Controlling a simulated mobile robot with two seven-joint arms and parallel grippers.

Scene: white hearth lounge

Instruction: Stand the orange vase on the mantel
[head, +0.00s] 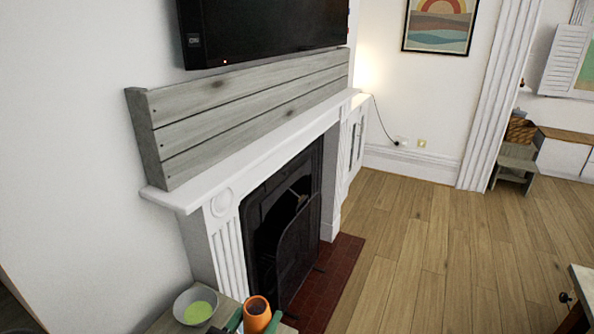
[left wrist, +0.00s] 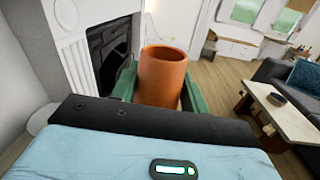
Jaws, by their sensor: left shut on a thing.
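The orange vase (head: 257,312) is at the bottom of the head view, upright with its round mouth up. My left gripper (head: 254,322) is shut on it, a green finger on each side. The left wrist view also shows the vase (left wrist: 163,75) between the green fingers. The vase's lower part is hidden, so I cannot tell whether it touches the small wooden table (head: 168,322). The white mantel (head: 265,143) is farther back and higher, above the fireplace. My right gripper is not in view.
A grey bowl (head: 195,305) with green inside stands left of the vase. Grey planks (head: 240,107) back the mantel, whose narrow front ledge is bare. A black television (head: 265,28) hangs above. A dark fire screen (head: 298,255) stands before the fireplace. Open wooden floor lies right.

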